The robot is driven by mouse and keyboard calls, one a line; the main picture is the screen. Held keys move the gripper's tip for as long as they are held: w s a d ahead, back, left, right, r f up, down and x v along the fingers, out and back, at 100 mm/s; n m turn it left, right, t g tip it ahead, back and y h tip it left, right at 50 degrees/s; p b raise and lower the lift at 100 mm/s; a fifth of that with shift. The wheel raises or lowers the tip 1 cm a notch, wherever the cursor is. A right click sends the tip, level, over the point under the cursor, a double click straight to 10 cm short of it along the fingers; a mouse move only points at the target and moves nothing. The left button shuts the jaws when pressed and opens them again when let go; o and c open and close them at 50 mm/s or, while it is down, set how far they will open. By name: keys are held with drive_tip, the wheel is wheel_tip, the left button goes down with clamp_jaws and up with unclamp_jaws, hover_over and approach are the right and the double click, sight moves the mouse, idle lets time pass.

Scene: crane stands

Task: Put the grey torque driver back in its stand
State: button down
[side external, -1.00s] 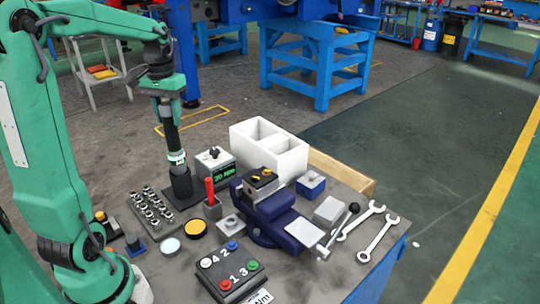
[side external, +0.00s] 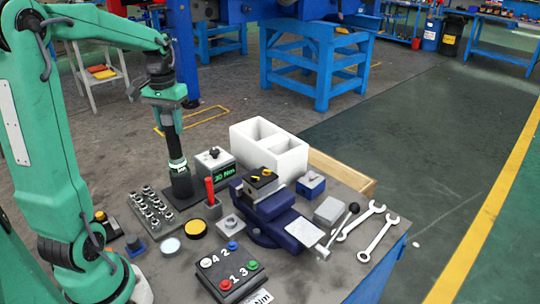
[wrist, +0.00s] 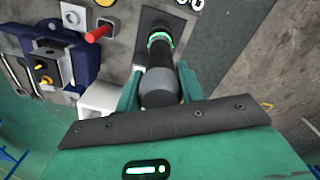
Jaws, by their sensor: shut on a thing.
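The torque driver (side external: 172,142) is a dark grey upright cylinder with a glowing green-white ring near its lower part. My gripper (side external: 166,104) is shut on its upper end, above the ring. In the wrist view the driver's grey round end (wrist: 160,90) sits between the two green fingers of my gripper (wrist: 160,84). The dark stand (side external: 181,187) is a short upright holder on a flat base plate. The driver stands in line with it, its ring just above the stand's top. Its lower end is hidden inside the holder.
A socket tray (side external: 152,214) stands close left of the stand. A red-handled tool (side external: 210,190) and a display box (side external: 216,166) are close on the right. A white bin (side external: 270,150) and a blue vise (side external: 272,215) stand further right.

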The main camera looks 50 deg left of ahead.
sight(168, 112)
drive_tip(key=shift+f, duration=0.15)
drive_tip(key=c, duration=1)
unclamp_jaws()
drive_tip(key=shift+o, duration=0.9)
drive_tip(key=shift+f, duration=0.1)
drive_tip(key=shift+r, duration=2.55)
drive_tip(key=shift+r, duration=0.1)
drive_tip(key=shift+r, duration=3.8)
